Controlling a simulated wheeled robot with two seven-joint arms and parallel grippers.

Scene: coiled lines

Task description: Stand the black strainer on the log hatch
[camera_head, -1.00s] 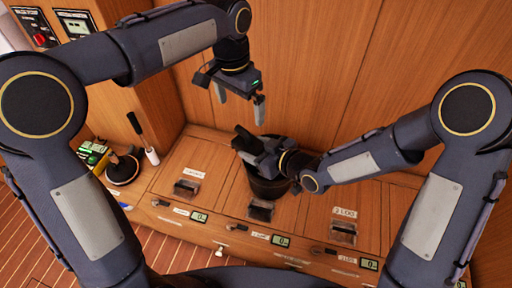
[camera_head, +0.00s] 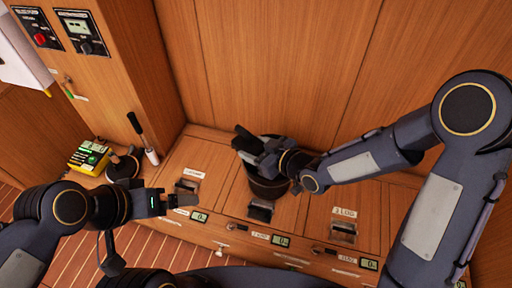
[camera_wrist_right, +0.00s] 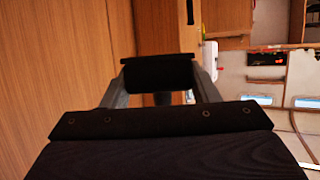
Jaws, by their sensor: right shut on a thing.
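The black strainer (camera_head: 268,187) is a dark, bucket-like vessel on the bench top in the head view, upright as far as I can see. My right gripper (camera_head: 246,142) is at its top and covers part of it. In the right wrist view a black piece (camera_wrist_right: 160,75) sits between the two grey fingers, and my right gripper is shut on it; it seems to be part of the strainer. My left gripper (camera_head: 164,203) is low at the left, in front of the bench, apart from the strainer; its fingers do not show clearly. I cannot read which hatch is the log hatch.
The bench has several hatches with labels, dark latches and small displays (camera_head: 281,241). A black plunger-like tool (camera_head: 124,168), a white-handled brush (camera_head: 152,155) and a yellow-green box (camera_head: 88,157) stand at the left. Wood panels rise behind. The right-hand hatch top (camera_head: 368,205) is clear.

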